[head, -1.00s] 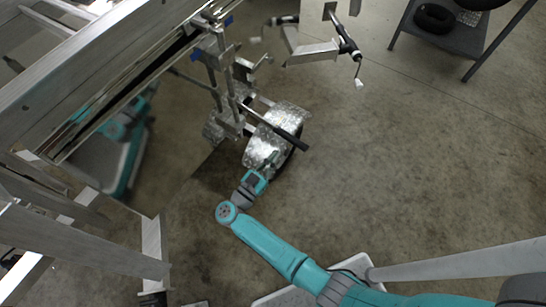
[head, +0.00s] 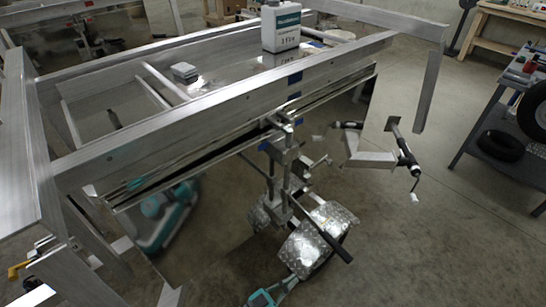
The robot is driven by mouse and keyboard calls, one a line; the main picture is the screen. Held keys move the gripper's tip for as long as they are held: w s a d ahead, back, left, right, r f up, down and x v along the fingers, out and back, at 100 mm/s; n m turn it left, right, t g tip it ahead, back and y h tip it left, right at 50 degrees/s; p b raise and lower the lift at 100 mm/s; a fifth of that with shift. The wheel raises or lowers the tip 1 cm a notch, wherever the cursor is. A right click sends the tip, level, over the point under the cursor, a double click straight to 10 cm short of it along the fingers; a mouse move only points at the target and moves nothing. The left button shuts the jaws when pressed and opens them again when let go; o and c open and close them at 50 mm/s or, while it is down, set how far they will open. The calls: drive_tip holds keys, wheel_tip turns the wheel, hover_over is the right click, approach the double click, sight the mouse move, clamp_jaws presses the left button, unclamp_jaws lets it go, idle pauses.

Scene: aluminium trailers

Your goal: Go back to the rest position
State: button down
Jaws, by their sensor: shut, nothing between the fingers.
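My gripper (head: 289,282) shows at the bottom edge of the head view, close to the near side of the silver tread-plate wheel fender (head: 318,238). Its fingers are shut with nothing between them. Only the gripper end with its teal part is in the picture; the rest of my arm is below the frame. I cannot tell whether the gripper touches the fender.
The aluminium trailer (head: 215,105) fills the left and middle, with a white canister (head: 281,27) on it. A grey workbench (head: 489,110) stands right.

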drive_tip(key=shift+d, duration=0.15)
drive_tip(key=s+d+r+n+t+y, duration=0.6)
drive_tip(key=s+d+r+t+y, duration=0.15)
drive_tip(key=s+d+t, duration=0.3)
drive_tip(key=s+r+n+g+y, duration=0.3)
drive_tip(key=s+r+y, duration=0.2)
drive_tip(key=s, duration=0.5)
drive_tip(key=s+r+n+g+y, duration=0.3)
drive_tip(key=s+r+y, duration=0.2)
drive_tip(key=s, duration=0.5)
drive_tip(key=shift+s+a+r, duration=0.25)
drive_tip(key=shift+s+a, duration=0.05)
drive_tip(key=shift+s, duration=0.1)
idle(0.6)
